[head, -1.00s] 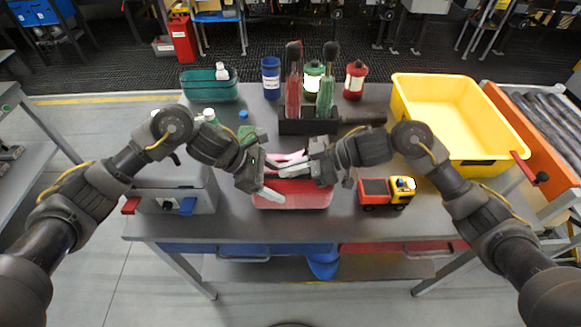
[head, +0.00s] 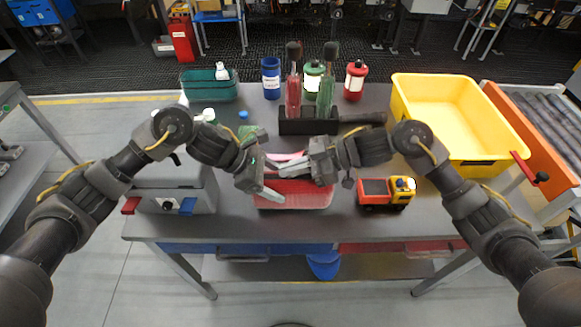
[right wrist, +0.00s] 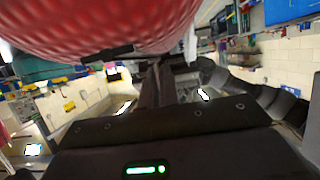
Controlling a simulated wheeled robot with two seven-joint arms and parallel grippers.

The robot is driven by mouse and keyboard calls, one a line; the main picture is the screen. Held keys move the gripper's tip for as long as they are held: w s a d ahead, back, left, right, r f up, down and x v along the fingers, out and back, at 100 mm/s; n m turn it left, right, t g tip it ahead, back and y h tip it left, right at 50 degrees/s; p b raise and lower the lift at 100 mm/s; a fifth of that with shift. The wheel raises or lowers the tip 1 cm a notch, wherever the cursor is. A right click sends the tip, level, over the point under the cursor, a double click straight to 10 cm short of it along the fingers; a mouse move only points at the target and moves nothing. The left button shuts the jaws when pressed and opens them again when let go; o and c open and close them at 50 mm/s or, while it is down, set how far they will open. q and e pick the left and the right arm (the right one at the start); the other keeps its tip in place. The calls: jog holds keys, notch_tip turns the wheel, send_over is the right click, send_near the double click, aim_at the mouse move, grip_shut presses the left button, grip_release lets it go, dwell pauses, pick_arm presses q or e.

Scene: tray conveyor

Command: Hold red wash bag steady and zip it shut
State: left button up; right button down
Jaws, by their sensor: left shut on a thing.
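The red wash bag (head: 300,194) sits at the front middle of the table, below both grippers in the head view. A pinkish strip shows along its upper part. My left gripper (head: 268,188) is at the bag's left end, shut on part of it; the grip itself is hard to see. My right gripper (head: 284,168) reaches in from the right over the bag's top. Whether its jaws are closed is unclear. In the right wrist view, the bag (right wrist: 110,25) fills the top, close to the dark gripper parts. The zip and its pull cannot be made out.
A toy truck (head: 386,193) stands just right of the bag. Behind are a dark caddy (head: 305,128) with bottles and a yellow bin (head: 455,153) at right. A grey box (head: 175,178) stands at left. The table's front edge lies close before the bag.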

jog(key=d, duration=0.8)
jog(key=shift+d, duration=0.3)
pick_arm(q)
jog(key=shift+a, duration=0.1)
pick_arm(e)
jog(key=shift+w, duration=0.1)
jog(key=c, duration=1.6)
grip_release()
jog(key=shift+c, duration=0.2)
pick_arm(q)
jog(key=shift+f, duration=0.1)
jog(key=shift+s, duration=0.1)
pick_arm(e)
jog(key=v, duration=1.2)
